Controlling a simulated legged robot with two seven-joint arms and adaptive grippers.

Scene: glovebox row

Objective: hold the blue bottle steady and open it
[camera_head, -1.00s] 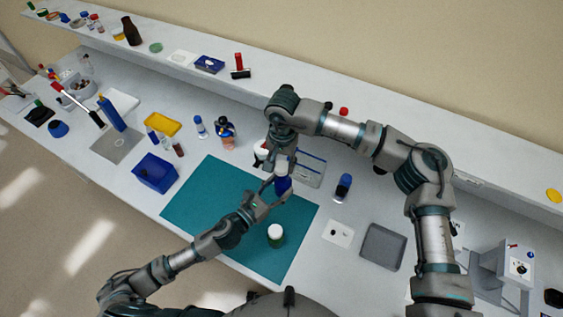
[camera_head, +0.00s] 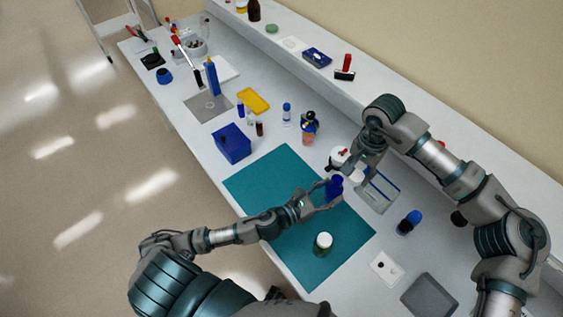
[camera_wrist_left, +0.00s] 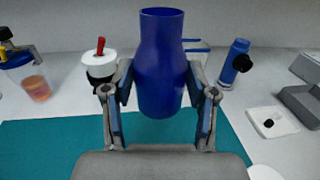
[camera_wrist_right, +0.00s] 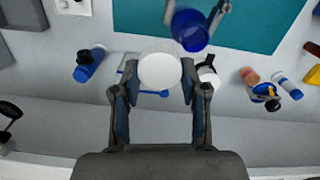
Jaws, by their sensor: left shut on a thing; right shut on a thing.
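The blue bottle (camera_head: 334,187) is held upright above the teal mat (camera_head: 262,186). It fills the middle of the left wrist view (camera_wrist_left: 161,65), with no cap on its mouth. My left gripper (camera_head: 325,196) is shut around its body. My right gripper (camera_wrist_right: 160,80) is shut on a round white cap (camera_wrist_right: 160,70). The cap is apart from the bottle, whose open mouth (camera_wrist_right: 190,28) shows in the right wrist view. In the head view the cap (camera_head: 355,176) is just right of the bottle and partly hidden by my right gripper.
A white-lidded green jar (camera_head: 323,243) stands on the mat. A white pot (camera_head: 338,156) stands close behind the bottle. A blue bin (camera_head: 232,145) is left, and a blue-and-black bottle (camera_head: 408,223) and grey tray (camera_head: 430,296) are right. The mat's left part is clear.

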